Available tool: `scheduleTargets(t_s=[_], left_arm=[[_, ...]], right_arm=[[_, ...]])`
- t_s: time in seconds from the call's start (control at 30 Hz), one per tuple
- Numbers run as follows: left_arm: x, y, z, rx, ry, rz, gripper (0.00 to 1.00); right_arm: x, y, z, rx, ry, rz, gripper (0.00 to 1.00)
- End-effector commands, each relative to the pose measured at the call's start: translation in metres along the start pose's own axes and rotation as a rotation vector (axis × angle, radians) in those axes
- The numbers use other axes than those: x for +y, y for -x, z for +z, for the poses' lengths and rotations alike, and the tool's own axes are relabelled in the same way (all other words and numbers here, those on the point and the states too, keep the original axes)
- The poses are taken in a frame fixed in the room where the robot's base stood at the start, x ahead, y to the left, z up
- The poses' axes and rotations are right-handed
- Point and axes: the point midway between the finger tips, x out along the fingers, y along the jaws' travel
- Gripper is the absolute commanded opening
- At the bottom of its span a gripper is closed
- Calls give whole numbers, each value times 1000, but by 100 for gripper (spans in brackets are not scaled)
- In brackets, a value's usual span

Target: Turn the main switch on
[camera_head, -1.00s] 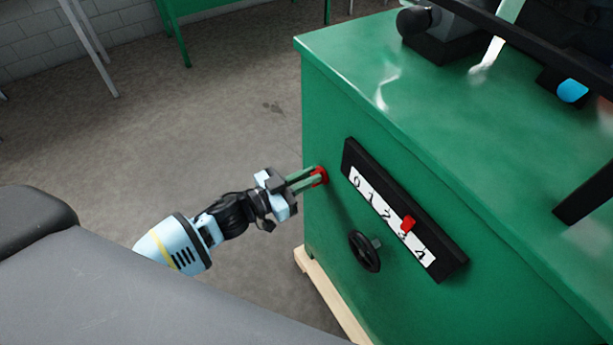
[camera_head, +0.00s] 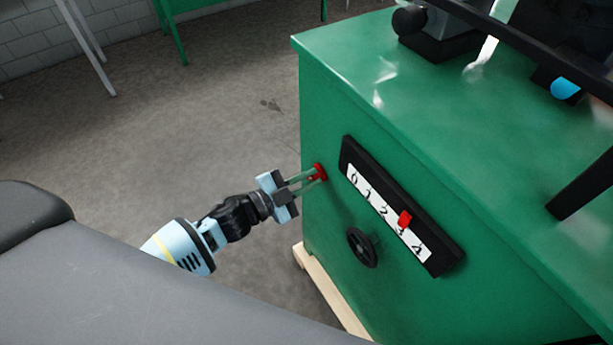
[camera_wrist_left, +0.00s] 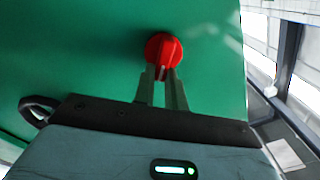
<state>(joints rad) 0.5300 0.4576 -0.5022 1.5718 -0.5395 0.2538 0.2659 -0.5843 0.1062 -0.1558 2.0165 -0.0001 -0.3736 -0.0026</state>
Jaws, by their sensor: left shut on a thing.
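The main switch (camera_head: 320,171) is a red rotary knob on the side of the green machine cabinet (camera_head: 400,90). My left gripper (camera_head: 314,178) reaches it from the left, with its fingers at the knob. In the left wrist view, the red knob (camera_wrist_left: 163,50) has a raised grip bar whose lower end sits between the two fingertips (camera_wrist_left: 161,76). The fingers are shut on this bar. Part of the bar is hidden between the fingers. My right gripper is not in view.
Right of the switch is a black scale panel (camera_head: 400,210) numbered from 0 to 4, with a red pointer (camera_head: 405,218) near 3. A black handwheel (camera_head: 362,247) sticks out below it. A wooden pallet edge (camera_head: 330,293) lies under the cabinet. The floor (camera_head: 200,130) to the left is clear.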

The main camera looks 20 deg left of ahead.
Motion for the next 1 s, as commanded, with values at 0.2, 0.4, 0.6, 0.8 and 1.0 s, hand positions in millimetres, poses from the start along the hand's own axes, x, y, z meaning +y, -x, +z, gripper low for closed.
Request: scheduleTargets(t_s=[0.2,0.4,0.6,0.8,1.0], left_arm=[[5,1,2,-2,-205,1,0],[8,1,3,-2,-396,1,0],[11,0,4,-1,-574,1,0],[14,0,6,-1,-719,1,0],[14,0,7,-1,-817,1,0]], right_arm=[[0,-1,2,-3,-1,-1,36],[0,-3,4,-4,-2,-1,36],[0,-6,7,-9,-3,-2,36],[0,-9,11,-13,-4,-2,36],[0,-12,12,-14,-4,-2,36]])
